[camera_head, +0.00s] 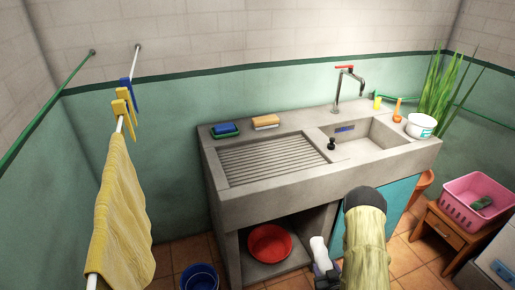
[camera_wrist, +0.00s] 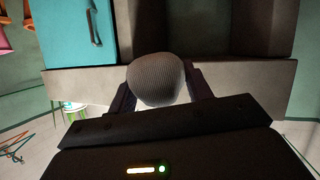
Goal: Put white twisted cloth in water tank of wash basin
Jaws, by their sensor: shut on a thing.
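The white twisted cloth (camera_head: 319,248) shows at the bottom of the head view, upright in my gripper (camera_head: 322,264). In the wrist view the cloth (camera_wrist: 157,80) is a pale, ribbed, rounded bundle between the dark fingers of my gripper (camera_wrist: 160,92). My gripper is shut on it. The grey concrete wash basin (camera_head: 290,198) stands against the back wall. Its water tank (camera_head: 372,140) is the hollow on the right, under the tap (camera_head: 347,88). The cloth is in front of the basin and below its rim, outside the tank. My arm hides part of the basin's lower front.
A ribbed washboard (camera_head: 270,158) fills the basin's left side. A black plug (camera_head: 332,143) stands at the tank's left edge. A white tub (camera_head: 420,125) and plant (camera_head: 440,95) are right. A yellow towel (camera_head: 118,215) hangs left. A red bowl (camera_head: 269,243) sits underneath.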

